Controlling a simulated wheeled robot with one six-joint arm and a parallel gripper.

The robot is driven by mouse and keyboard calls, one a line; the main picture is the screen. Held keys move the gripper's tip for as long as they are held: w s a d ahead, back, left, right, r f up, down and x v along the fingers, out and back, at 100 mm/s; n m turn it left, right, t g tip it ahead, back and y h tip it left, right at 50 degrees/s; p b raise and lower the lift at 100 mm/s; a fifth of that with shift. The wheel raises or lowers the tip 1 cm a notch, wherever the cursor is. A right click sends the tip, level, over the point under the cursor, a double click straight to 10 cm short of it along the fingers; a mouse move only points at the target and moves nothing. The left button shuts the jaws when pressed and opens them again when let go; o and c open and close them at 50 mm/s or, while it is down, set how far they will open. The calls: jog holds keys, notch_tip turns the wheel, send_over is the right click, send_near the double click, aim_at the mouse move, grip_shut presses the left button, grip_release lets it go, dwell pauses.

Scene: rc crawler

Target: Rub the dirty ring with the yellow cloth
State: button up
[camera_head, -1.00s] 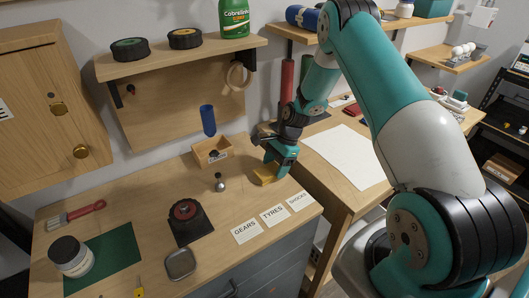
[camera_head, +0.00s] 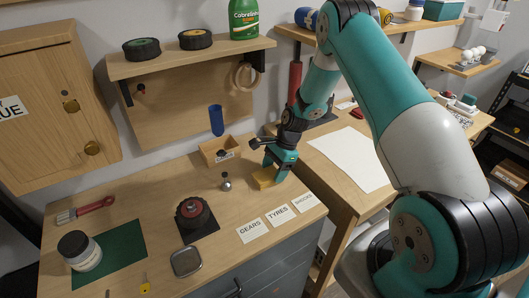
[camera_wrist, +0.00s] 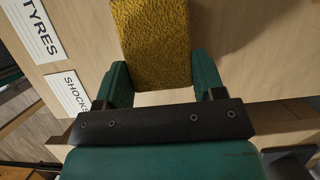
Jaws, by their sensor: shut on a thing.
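The yellow cloth (camera_head: 264,179) is a small block-like piece low over the workbench, right of the small wooden box. My gripper (camera_head: 272,170) is shut on it from above. In the wrist view the rough yellow cloth (camera_wrist: 152,40) sits between the two green fingers (camera_wrist: 161,78). I cannot tell whether the cloth touches the bench. I cannot tell which thing is the dirty ring. A pale ring (camera_head: 246,76) hangs on the wall panel, and a dark round part with a red hub (camera_head: 192,212) sits on a black pad.
Left of my gripper are a metal ball-topped piece (camera_head: 226,183) and a wooden box (camera_head: 213,155) by a blue tube (camera_head: 216,120). Label cards (camera_head: 277,214) lie along the front edge. A metal dish (camera_head: 186,262), a jar (camera_head: 80,251) and a brush (camera_head: 90,209) lie left.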

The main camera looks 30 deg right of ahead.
jog(key=shift+a, duration=1.2)
jog(key=shift+r+p, duration=2.95)
jog(key=shift+r, duration=1.05)
